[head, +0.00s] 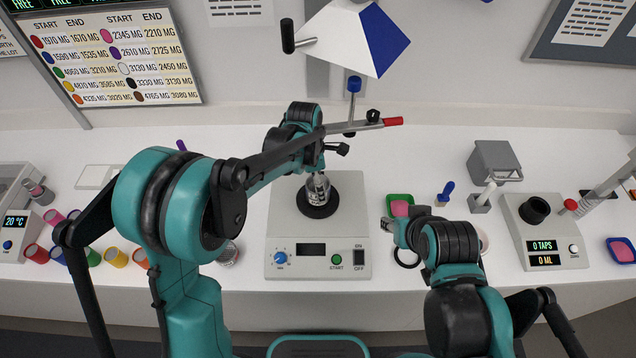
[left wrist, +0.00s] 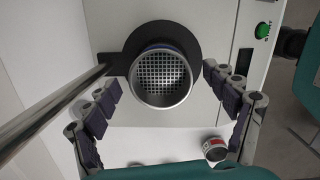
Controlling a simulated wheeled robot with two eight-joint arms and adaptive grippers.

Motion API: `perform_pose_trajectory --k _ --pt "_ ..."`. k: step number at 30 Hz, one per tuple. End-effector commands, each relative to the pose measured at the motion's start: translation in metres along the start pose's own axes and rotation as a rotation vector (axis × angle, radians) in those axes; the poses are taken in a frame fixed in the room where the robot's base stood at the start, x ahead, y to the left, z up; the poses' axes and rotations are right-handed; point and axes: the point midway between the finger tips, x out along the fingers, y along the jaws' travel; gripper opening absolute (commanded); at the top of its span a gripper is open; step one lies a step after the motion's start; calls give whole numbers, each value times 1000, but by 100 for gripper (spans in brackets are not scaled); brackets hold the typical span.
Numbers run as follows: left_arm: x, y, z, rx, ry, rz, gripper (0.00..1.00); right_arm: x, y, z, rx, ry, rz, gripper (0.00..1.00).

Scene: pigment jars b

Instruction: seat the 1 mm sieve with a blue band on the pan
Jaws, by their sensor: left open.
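The sieve (left wrist: 163,78), a metal cylinder with a square mesh and a sliver of blue band at its edge, stands over the black round plate (left wrist: 119,62) of the white shaker (head: 318,262). In the head view the sieve (head: 317,188) is partly covered by my left gripper (head: 318,178). The left gripper's open fingers (left wrist: 161,82) are on either side of the sieve, with visible gaps. No separate pan shows; what is under the sieve is hidden. My right gripper (head: 393,232) is low at the bench's front, right of the shaker; its finger opening is unclear.
A metal rod with a red tip (head: 393,121) crosses above the shaker. A green tray (head: 400,200), a grey box (head: 493,160) and a tap counter (head: 540,228) stand right. A small jar (left wrist: 215,150) is near the shaker.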

Motion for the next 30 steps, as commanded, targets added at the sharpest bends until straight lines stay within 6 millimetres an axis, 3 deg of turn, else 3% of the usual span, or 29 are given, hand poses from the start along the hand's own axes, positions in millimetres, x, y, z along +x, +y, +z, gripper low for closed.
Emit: perform_pose_trajectory --k 15,21,30 --pt "-99 0 0 0 0 0 85 0 0 0 0 0 0 40" --pt "-113 0 0 0 0 0 85 0 0 0 0 0 0 40" --pt "-113 0 0 0 0 0 85 0 0 0 0 0 0 40"
